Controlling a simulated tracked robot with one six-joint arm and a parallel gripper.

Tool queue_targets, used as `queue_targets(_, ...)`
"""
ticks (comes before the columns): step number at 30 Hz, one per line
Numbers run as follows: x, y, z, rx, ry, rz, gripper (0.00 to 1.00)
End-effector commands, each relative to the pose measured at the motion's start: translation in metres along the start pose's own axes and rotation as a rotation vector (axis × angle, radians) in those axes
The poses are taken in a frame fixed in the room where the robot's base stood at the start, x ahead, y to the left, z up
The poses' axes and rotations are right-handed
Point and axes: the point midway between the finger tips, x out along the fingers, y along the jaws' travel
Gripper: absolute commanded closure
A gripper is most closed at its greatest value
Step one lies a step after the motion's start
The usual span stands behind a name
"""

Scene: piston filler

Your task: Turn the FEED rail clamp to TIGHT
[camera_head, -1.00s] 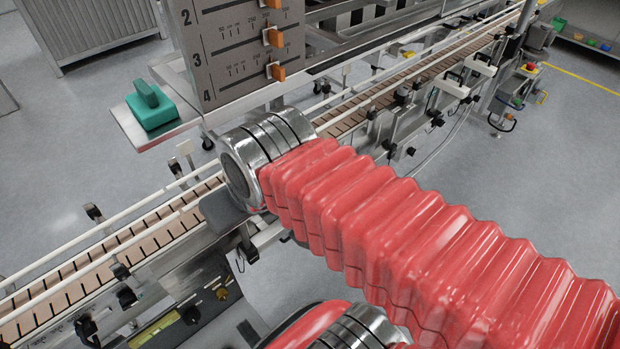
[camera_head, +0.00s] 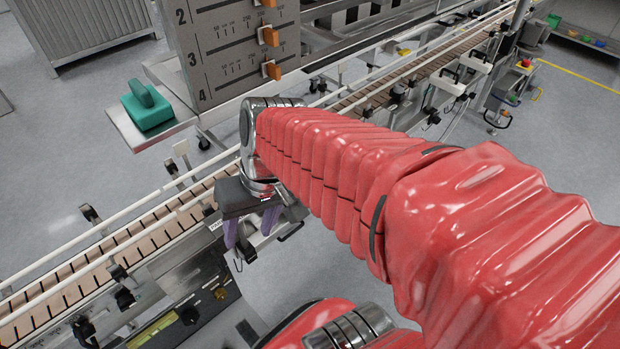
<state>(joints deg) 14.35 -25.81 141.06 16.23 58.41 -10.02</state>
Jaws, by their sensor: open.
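Several black rail clamps sit along the conveyor's guide rails, one on the near side (camera_head: 125,298) and one on the far side (camera_head: 90,214). No readable FEED or TIGHT marking shows, so I cannot tell which is the FEED clamp or how it is turned. My gripper (camera_head: 250,230) points down over the near edge of the conveyor, with its two purple fingers apart and nothing seen between them. A small white label (camera_head: 215,226), partly hidden, is just left of the fingers.
The slatted conveyor (camera_head: 150,233) runs diagonally between white guide rails.

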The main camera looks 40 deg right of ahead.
Motion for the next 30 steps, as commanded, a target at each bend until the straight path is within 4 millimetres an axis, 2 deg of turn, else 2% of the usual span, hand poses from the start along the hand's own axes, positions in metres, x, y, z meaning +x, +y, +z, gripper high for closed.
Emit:
queue_targets(6,0.026,0.009,-0.001,0.153,-0.129,-0.128,0.51)
queue_targets(14,0.048,0.018,-0.011,0.333,-0.228,-0.314,0.51)
queue_targets(23,0.068,0.037,-0.032,0.549,-0.269,-0.556,0.51)
queue_targets(30,0.081,0.063,-0.054,0.722,-0.244,-0.755,0.51)
